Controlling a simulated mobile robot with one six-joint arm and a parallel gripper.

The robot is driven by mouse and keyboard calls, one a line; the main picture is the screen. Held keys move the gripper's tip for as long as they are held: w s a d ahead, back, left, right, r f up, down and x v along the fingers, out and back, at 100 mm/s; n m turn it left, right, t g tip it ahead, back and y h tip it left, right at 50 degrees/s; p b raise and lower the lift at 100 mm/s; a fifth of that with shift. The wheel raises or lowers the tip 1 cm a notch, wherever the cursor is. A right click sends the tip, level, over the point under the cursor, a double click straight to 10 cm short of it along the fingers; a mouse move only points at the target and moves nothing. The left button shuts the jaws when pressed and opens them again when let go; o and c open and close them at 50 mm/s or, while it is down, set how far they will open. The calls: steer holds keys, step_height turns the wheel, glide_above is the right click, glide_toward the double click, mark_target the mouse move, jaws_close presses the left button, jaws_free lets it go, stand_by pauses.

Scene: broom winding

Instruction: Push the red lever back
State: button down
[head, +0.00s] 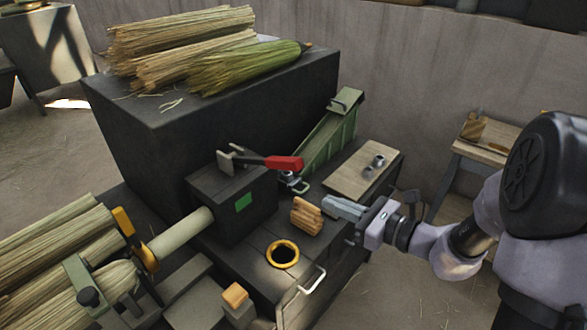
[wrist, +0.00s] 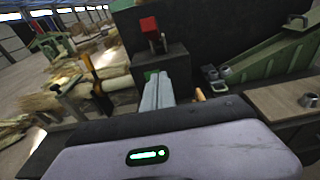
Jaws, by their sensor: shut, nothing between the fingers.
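The red lever (head: 284,162) sits on a metal toggle clamp (head: 240,157) on top of the dark block (head: 232,205). Its red handle points right in the head view. In the wrist view the red lever (wrist: 149,24) shows near the top, above the block (wrist: 160,65). My gripper (head: 328,206) is shut and empty. It is to the right of and below the lever in the head view, apart from it, close to a small wooden piece. In the wrist view my gripper fingers (wrist: 157,90) lie together and point toward the block.
A small wooden piece (head: 306,215) and a yellow-rimmed hole (head: 283,254) are on the bench near my gripper. A green chute (head: 330,135) rises behind. Straw bundles (head: 180,45) lie on the large dark box (head: 200,105). A wooden board (head: 361,174) with metal parts is at right.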

steer(key=w+a+r+b, duration=0.2)
steer(key=w+a+b, duration=0.1)
steer(key=w+a, duration=0.4)
steer(key=shift+a+r, duration=0.15)
steer(key=shift+a, duration=0.9)
